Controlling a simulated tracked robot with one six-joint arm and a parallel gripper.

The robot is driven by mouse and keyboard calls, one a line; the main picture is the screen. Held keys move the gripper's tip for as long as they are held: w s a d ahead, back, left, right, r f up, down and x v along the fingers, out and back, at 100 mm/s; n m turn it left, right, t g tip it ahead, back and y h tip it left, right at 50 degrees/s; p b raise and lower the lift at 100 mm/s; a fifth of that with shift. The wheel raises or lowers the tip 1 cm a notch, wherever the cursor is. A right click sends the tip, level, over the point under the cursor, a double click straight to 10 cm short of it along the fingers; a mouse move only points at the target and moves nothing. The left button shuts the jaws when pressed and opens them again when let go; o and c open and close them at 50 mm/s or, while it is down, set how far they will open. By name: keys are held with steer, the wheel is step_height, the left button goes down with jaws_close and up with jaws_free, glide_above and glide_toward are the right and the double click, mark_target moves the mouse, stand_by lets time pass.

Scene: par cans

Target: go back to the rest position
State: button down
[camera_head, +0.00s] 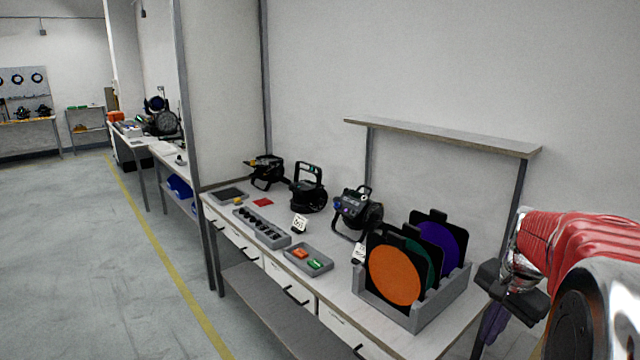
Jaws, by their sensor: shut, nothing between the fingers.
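My arm, red and silver, enters from the right edge of the head view. My gripper (497,305) is dark and hangs in front of the right end of the workbench (440,338). It appears shut and holds nothing that I can see. Its fingertips are small and partly dark against the background. The gripper is to the right of the grey rack (445,300), apart from it in the picture.
The rack holds orange (395,275), green and purple (440,245) round filters in black frames. Several black par cans (357,210) stand along the wall. Grey trays (308,259) lie at the front. A shelf (440,137) is above. The floor at left is clear.

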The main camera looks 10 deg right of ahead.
steer(key=s+a+r+n+t, duration=0.1)
steer(key=s+a+n, duration=0.2)
steer(key=a, duration=0.7)
steer(key=s+a+r+n+t, duration=0.1)
steer(key=s+a+n, duration=0.3)
steer(key=a+n, duration=0.3)
steer(key=s+a+r+n+t, duration=0.1)
steer(key=s+a+n, duration=0.2)
steer(key=a, duration=1)
steer(key=shift+s+a+n+t, duration=0.25)
steer(key=shift+n+t, duration=0.15)
steer(key=shift+n, duration=0.7)
steer(key=shift+r, duration=0.1)
